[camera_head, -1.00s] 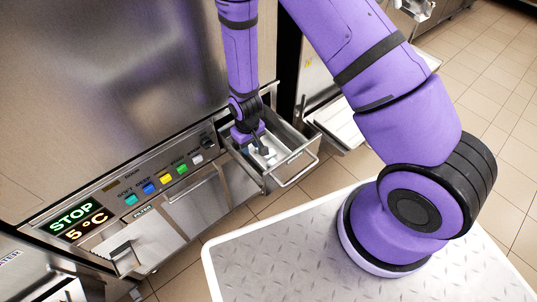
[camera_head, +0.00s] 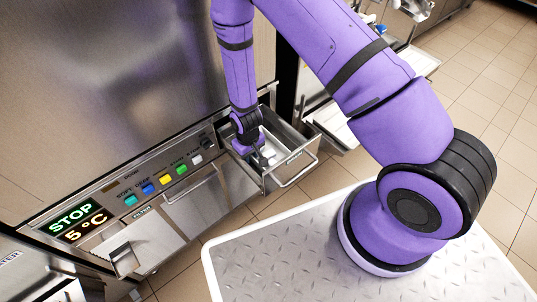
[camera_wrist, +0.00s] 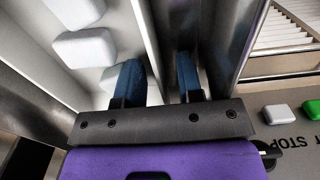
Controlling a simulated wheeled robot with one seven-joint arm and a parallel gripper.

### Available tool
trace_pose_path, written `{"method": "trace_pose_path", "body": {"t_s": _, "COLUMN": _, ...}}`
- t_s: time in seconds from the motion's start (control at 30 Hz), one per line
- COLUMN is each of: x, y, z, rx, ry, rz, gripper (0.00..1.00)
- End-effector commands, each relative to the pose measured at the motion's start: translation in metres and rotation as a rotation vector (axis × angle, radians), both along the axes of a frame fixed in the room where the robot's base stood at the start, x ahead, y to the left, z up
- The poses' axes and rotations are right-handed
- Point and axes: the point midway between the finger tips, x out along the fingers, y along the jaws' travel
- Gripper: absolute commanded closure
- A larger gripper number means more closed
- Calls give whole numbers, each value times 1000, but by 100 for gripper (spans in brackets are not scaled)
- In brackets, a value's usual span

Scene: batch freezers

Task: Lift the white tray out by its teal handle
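An open metal drawer (camera_head: 288,136) sticks out of the machine front. My gripper (camera_head: 263,160) points down into it, with its fingertips low inside. Small white pieces (camera_head: 269,152) show beside the fingers. In the wrist view my gripper (camera_wrist: 160,70) has two blue-padded fingers with a clear gap between them. A pale upright wall runs behind that gap; I cannot tell whether the fingers straddle it. White rounded blocks (camera_wrist: 85,46) lie left of the fingers on a pale surface. I cannot clearly make out the white tray's outline, and no teal handle shows distinctly.
The drawer's wire pull (camera_head: 299,172) is at its front. Left of it is a control panel with coloured buttons (camera_head: 165,178) and a STOP 5 °C display (camera_head: 77,221). A metal ledge (camera_head: 340,128) lies to the right. Tiled floor is clear beyond.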

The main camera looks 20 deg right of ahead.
Motion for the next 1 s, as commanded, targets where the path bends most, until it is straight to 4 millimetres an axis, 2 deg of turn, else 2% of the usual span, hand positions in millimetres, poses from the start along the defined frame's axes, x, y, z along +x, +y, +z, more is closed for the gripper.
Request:
{"method": "trace_pose_path", "body": {"t_s": 0.1, "x": 0, "y": 0, "z": -2, "rx": 0, "ry": 0, "rz": 0, "gripper": 66}}
{"method": "trace_pose_path", "body": {"t_s": 0.13, "x": 0, "y": 0, "z": -2, "rx": 0, "ry": 0, "rz": 0, "gripper": 71}}
{"method": "trace_pose_path", "body": {"t_s": 0.27, "x": 0, "y": 0, "z": -1, "rx": 0, "ry": 0, "rz": 0, "gripper": 100}}
{"method": "trace_pose_path", "body": {"t_s": 0.73, "x": 0, "y": 0, "z": 2, "rx": 0, "ry": -1, "rz": 0, "gripper": 100}}
{"method": "trace_pose_path", "body": {"t_s": 0.87, "x": 1, "y": 1, "z": 12, "rx": 1, "ry": -3, "rz": 0, "gripper": 100}}
{"method": "trace_pose_path", "body": {"t_s": 1.0, "x": 1, "y": 0, "z": 31, "rx": 1, "ry": -3, "rz": 0, "gripper": 100}}
